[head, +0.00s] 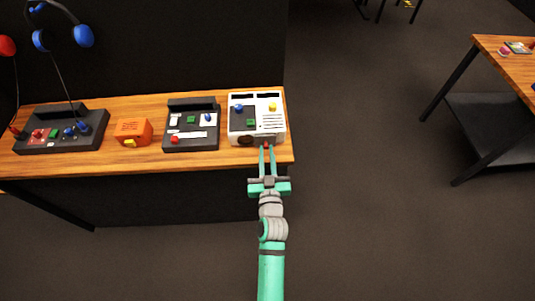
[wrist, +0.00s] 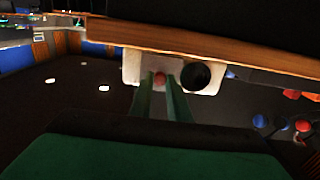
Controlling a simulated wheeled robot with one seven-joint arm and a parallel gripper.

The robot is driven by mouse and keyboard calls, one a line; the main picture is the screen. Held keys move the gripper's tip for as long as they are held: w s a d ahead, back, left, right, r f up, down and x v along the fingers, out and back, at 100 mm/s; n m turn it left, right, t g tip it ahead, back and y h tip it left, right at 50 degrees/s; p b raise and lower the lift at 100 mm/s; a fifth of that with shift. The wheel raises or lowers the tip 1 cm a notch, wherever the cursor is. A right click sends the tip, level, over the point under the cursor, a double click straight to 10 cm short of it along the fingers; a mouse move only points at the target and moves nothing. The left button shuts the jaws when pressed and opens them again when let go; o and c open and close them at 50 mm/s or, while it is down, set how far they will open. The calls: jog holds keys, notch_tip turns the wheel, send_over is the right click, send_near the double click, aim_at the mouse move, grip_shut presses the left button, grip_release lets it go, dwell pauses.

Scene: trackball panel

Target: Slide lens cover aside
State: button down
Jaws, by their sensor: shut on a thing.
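The white panel (head: 268,126) stands at the right end of the wooden bench, with blue, yellow and green parts on top. A dark round lens opening (head: 246,141) shows low on its front; it also shows in the wrist view (wrist: 197,76). My gripper (head: 267,148) is at the panel's front edge, to the right of the opening. Its fingers are shut on a small red knob (wrist: 159,79), seen between the fingertips in the wrist view. The knob sits on a pale front face beside the opening. The lens cover's outline is not clear.
A grey control box (head: 192,136), an orange box (head: 133,131) and a dark panel with a joystick (head: 62,131) stand to the left on the bench (head: 230,160). The floor right of the bench is clear up to another table (head: 505,65).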

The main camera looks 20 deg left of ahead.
jog(key=shift+w+d+f, duration=0.1)
jog(key=shift+d, duration=0.15)
jog(key=c, duration=1.7)
grip_release()
jog(key=shift+o, duration=0.2)
jog(key=v, duration=1)
jog(key=shift+s, duration=0.4)
jog(key=shift+d, duration=0.15)
